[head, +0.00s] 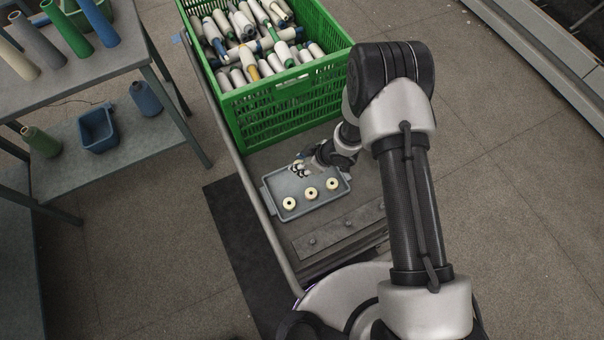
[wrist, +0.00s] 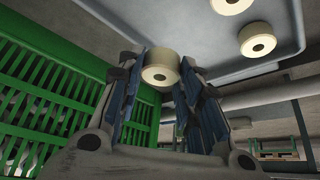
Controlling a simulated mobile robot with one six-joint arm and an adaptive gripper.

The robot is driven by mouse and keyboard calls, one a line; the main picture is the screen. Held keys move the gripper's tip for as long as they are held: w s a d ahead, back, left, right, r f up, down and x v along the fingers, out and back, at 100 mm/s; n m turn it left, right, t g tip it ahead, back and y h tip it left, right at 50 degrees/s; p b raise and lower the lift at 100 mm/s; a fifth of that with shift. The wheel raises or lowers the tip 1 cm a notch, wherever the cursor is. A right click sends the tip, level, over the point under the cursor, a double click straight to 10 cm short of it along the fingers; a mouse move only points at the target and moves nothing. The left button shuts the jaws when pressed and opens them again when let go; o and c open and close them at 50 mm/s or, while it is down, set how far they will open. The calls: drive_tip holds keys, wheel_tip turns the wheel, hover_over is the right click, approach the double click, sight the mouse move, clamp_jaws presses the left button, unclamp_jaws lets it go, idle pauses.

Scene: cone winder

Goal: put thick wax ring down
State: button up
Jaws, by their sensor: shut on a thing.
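In the wrist view my gripper (wrist: 160,82) is shut on a cream wax ring (wrist: 158,70), held between its blue-padded fingertips. In the head view my gripper (head: 301,169) is small, over the far side of the grey tray (head: 268,196), and partly hides what it holds. Three cream rings lie in a row in the tray's near half: the left ring (head: 289,203), the middle ring (head: 311,193) and the right ring (head: 332,184). Two of them show in part or whole in the wrist view (wrist: 257,40). I cannot tell whether the held ring touches the tray.
A green crate (head: 290,98) full of yarn cones and tubes stands just beyond the tray. A grey metal bar (head: 340,232) lies nearer. A table (head: 70,75) with cones and a shelf with a blue bin (head: 97,131) stand at left.

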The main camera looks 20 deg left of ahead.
drive_tip(key=shift+f+b, duration=0.95)
drive_tip(key=shift+f, duration=1.7)
drive_tip(key=shift+f, duration=0.15)
drive_tip(key=o, duration=0.9)
drive_tip(key=shift+d+r, duration=0.1)
drive_tip(key=shift+r, duration=0.3)
drive_tip(key=p+v, duration=0.4)
drive_tip(key=v, duration=0.7)
drive_tip(key=shift+d+r+p, duration=0.15)
drive_tip(key=shift+r+p, duration=0.05)
drive_tip(key=shift+p, duration=0.1)
